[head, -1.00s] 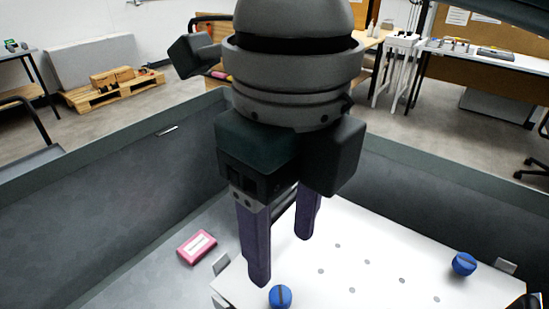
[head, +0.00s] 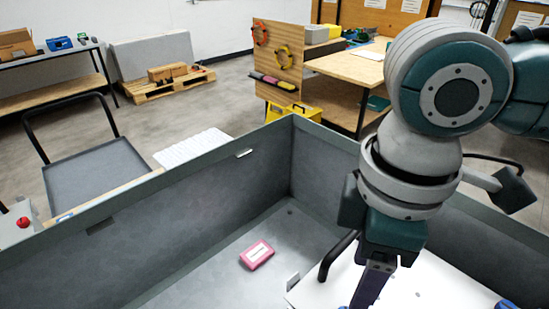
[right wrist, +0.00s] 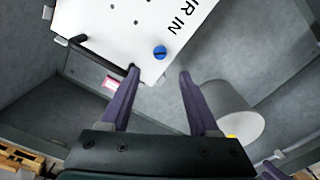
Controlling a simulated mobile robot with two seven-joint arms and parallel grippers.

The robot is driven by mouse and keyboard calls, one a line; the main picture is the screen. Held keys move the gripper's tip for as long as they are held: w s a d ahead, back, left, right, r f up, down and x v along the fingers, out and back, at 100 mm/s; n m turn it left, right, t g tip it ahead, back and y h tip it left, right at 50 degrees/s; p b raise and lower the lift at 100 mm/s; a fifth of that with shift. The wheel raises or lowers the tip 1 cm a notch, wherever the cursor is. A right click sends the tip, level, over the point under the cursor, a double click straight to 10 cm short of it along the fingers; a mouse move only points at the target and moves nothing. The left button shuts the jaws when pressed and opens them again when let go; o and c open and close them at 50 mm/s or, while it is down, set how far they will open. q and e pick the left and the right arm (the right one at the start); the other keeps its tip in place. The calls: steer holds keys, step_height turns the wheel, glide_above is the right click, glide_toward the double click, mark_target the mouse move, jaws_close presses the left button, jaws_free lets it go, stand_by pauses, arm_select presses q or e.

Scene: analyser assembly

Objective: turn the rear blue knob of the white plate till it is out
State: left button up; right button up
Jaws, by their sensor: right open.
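The white plate (head: 440,288) shows at the lower right of the head view, partly hidden by my right arm. A blue knob (head: 505,304) is cut by the bottom edge there. In the right wrist view the white plate (right wrist: 110,22) has lettering and small holes, and one blue knob (right wrist: 160,52) near its edge. My right gripper (right wrist: 158,73) is open, its two purple fingers apart, with the knob just beyond the gap between the tips. I cannot tell whether they touch the plate. In the head view, one purple finger of my right gripper (head: 372,288) shows. My left gripper is not in view.
The plate lies inside a grey high-walled bin (head: 210,222). A pink box (head: 257,254) lies on its floor left of the plate. A black bar handle (head: 335,255) stands by the plate. A grey cylinder (right wrist: 232,112) is right of the fingers in the wrist view.

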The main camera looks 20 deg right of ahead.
step_height(320, 180, down, 10)
steer(key=shift+r+b, duration=0.1)
steer(key=shift+b, duration=0.25)
steer(key=shift+c, duration=0.4)
jaws_close()
